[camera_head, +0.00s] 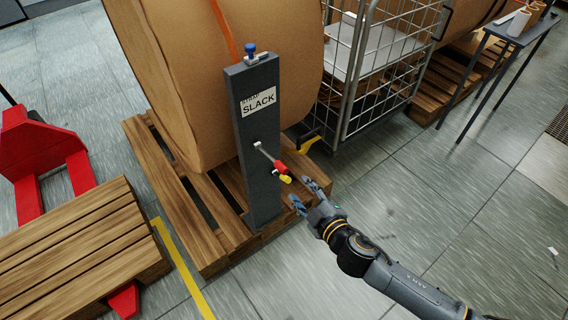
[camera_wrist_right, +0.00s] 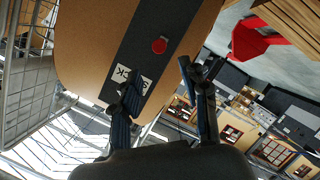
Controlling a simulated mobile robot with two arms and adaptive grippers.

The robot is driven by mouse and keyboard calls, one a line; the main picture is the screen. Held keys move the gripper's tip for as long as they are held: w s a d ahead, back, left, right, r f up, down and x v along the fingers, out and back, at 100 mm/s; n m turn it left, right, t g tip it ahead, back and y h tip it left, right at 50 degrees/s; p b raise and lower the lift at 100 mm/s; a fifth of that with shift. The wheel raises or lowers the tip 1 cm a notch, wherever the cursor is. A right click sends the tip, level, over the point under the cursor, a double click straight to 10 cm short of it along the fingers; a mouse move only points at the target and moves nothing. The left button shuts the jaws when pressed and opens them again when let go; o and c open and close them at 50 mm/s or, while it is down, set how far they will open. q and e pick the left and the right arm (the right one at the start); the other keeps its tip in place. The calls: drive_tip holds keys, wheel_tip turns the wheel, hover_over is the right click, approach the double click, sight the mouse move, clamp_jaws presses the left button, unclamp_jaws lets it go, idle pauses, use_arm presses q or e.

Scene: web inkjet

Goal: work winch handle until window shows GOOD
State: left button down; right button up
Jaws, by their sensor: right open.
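A dark grey winch post (camera_head: 255,110) stands at the edge of a pallet, in front of a big brown roll. Its white window (camera_head: 258,102) reads "STRAP SLACK". The winch handle (camera_head: 268,156) is a thin metal crank sticking out of the post's face, angled down to the right, with a red grip (camera_head: 281,168) and a yellow end. My right gripper (camera_head: 304,194) is open and empty, just below and right of the grip, apart from it. In the right wrist view the red grip (camera_wrist_right: 159,45) shows beyond the open fingers, and the window is partly covered. My left gripper is not in view.
An orange strap (camera_head: 224,30) runs over the roll, and a blue-topped knob (camera_head: 250,49) sits on the post. A wire cage trolley (camera_head: 350,80) stands right of the roll. A pallet (camera_head: 70,255) and red pallet truck (camera_head: 40,150) are at left.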

sight(285, 172)
drive_tip(key=x, duration=1.1)
drive_tip(key=shift+b, duration=0.35)
drive_tip(key=shift+w+a+f, duration=0.2)
drive_tip(key=shift+w, duration=0.25)
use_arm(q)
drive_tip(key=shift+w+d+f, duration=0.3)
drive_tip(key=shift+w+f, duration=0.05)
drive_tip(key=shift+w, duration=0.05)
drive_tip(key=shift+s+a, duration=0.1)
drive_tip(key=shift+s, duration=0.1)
use_arm(e)
clamp_jaws()
